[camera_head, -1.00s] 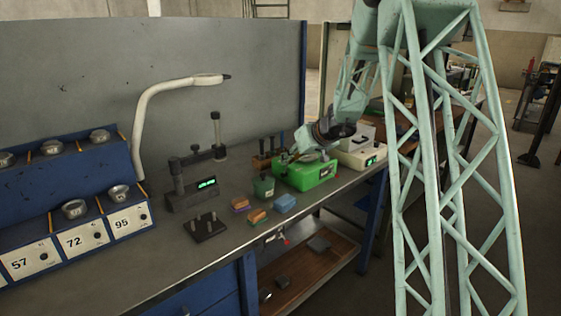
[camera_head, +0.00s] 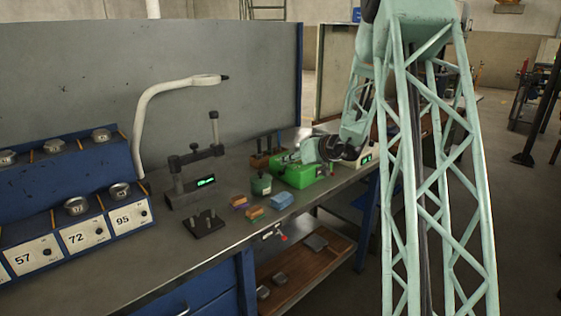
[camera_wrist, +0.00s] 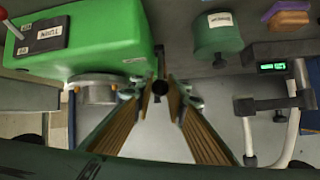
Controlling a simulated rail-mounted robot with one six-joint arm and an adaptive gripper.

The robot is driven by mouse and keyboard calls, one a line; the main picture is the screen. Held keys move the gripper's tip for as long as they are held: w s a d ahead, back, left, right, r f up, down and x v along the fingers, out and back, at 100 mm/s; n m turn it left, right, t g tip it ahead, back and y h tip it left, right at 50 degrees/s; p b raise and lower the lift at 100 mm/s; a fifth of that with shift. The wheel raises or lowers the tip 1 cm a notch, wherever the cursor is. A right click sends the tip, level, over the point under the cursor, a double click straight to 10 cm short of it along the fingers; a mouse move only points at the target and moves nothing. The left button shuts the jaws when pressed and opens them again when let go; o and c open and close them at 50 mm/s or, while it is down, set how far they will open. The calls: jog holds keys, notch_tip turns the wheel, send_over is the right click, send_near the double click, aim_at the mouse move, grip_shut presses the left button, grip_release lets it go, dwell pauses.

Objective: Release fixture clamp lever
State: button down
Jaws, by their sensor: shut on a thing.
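The green fixture box (camera_head: 299,172) sits on the bench, and its green body fills the upper left of the wrist view (camera_wrist: 110,32). My gripper (camera_head: 292,157) reaches over the box from the right. In the wrist view, my gripper's fingers (camera_wrist: 162,92) with brown ribbed pads close around a dark round-ended lever (camera_wrist: 160,86) at the box's edge. It appears to be the clamp lever; its shaft is mostly hidden. A grey metal cylinder (camera_wrist: 97,90) stands beside the left finger.
A dark green weight (camera_head: 261,185), coloured blocks (camera_head: 281,200) and a gauge stand (camera_head: 190,190) stand left of the box. A white unit (camera_head: 366,158) stands right of it.

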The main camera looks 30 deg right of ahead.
jog(key=shift+s+f, duration=0.1)
jog(key=shift+s, duration=0.05)
dwell(0.5)
jog(key=c, duration=2.6)
grip_release()
jog(key=shift+o, duration=0.2)
jog(key=v, duration=1.2)
jog(key=shift+f, duration=0.2)
jog(key=shift+s, duration=0.15)
